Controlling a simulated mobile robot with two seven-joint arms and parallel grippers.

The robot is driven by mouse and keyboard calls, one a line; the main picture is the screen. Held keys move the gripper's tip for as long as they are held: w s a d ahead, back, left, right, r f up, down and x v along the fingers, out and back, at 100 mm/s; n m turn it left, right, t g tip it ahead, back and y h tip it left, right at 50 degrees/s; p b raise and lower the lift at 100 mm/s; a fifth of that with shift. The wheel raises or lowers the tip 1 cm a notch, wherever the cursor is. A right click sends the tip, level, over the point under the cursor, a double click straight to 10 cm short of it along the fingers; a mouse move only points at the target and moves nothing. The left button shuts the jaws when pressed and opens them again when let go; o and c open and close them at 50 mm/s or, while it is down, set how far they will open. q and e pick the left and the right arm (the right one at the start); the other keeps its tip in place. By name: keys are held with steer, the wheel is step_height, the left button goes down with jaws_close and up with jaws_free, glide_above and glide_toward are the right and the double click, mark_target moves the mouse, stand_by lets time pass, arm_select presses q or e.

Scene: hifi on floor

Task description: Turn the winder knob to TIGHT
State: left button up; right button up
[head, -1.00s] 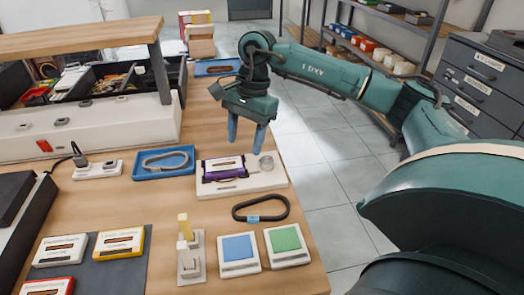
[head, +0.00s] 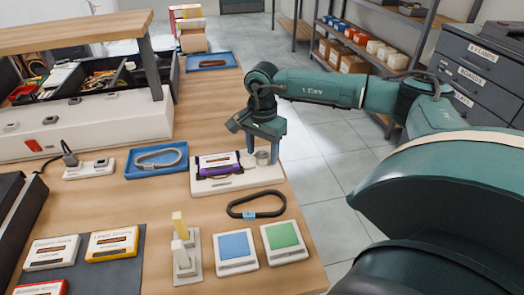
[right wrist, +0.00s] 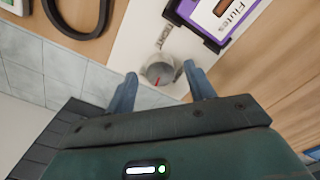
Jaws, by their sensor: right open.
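The winder is a pale board (head: 235,183) near the table's right edge, holding a purple cassette holder (head: 218,166) with a cassette labelled "Flutes". Its round grey winder knob (head: 262,158) is at the board's right end. In the right wrist view, the knob (right wrist: 160,71) has a red mark on its lower part. Small lettering lies beside it, too blurred to read surely. My right gripper (head: 262,154) points down at the knob, open. In the right wrist view its fingertips (right wrist: 161,78) are on either side of the knob, with visible gaps. My left gripper is not in view.
A dark belt loop (head: 257,206) lies in front of the board. Blue (head: 235,247) and green (head: 284,239) square pads are nearer. A blue tray (head: 157,160) with a grey loop is left of the board. The table's right edge is close by.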

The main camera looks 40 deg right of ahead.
steer(key=shift+f, duration=0.45)
steer(key=shift+c, duration=0.2)
steer(key=c, duration=0.9)
steer(key=shift+c, duration=0.2)
steer(key=shift+m, duration=0.3)
